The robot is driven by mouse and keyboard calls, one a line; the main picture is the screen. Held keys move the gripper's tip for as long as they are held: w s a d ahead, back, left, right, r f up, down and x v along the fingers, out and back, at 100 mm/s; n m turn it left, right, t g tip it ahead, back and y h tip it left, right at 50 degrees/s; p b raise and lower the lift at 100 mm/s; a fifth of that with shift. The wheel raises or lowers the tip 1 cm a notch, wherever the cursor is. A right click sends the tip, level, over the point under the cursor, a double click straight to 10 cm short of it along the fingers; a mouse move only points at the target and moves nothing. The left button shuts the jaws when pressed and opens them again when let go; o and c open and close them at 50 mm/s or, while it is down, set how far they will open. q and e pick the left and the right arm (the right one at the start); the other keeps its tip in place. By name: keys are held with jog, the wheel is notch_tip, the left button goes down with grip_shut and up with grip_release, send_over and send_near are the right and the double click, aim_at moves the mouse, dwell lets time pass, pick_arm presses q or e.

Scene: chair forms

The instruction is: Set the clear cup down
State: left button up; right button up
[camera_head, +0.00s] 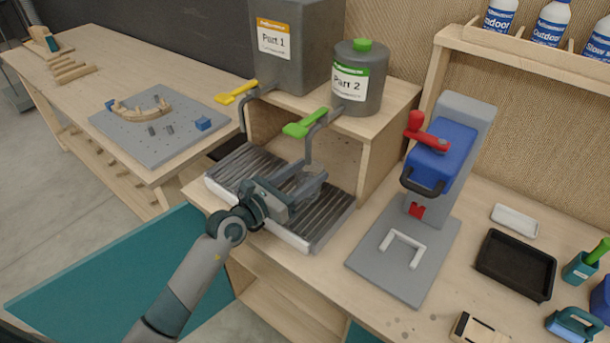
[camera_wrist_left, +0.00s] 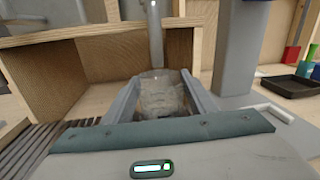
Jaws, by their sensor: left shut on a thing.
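The clear cup (camera_wrist_left: 163,97) is between the two fingers of my left gripper (camera_wrist_left: 163,92) in the left wrist view, under the end of a grey spout pipe. In the head view my left gripper (camera_head: 296,192) is shut on the cup (camera_head: 312,177) above the slatted metal drip grate (camera_head: 325,217). The cup is small and see-through there, partly covered by the fingers. I cannot tell whether its base touches the grate. My right gripper is not in view.
Grey tanks "Part 1" (camera_head: 290,60) and "Part 2" (camera_head: 360,85) stand on a wooden shelf (camera_head: 385,123), with a yellow lever (camera_head: 237,92) and a green lever (camera_head: 305,122) in front. A blue press (camera_head: 440,155) and a black tray (camera_head: 515,264) are to the right.

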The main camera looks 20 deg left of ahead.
pick_arm(q)
jog(key=shift+s+a+f, duration=0.1)
jog(key=shift+f, duration=0.65)
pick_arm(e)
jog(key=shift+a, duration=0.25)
pick_arm(q)
jog(key=shift+s, duration=0.1)
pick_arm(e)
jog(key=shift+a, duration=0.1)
pick_arm(q)
jog(key=shift+f, duration=0.15)
jog(key=o, duration=0.8)
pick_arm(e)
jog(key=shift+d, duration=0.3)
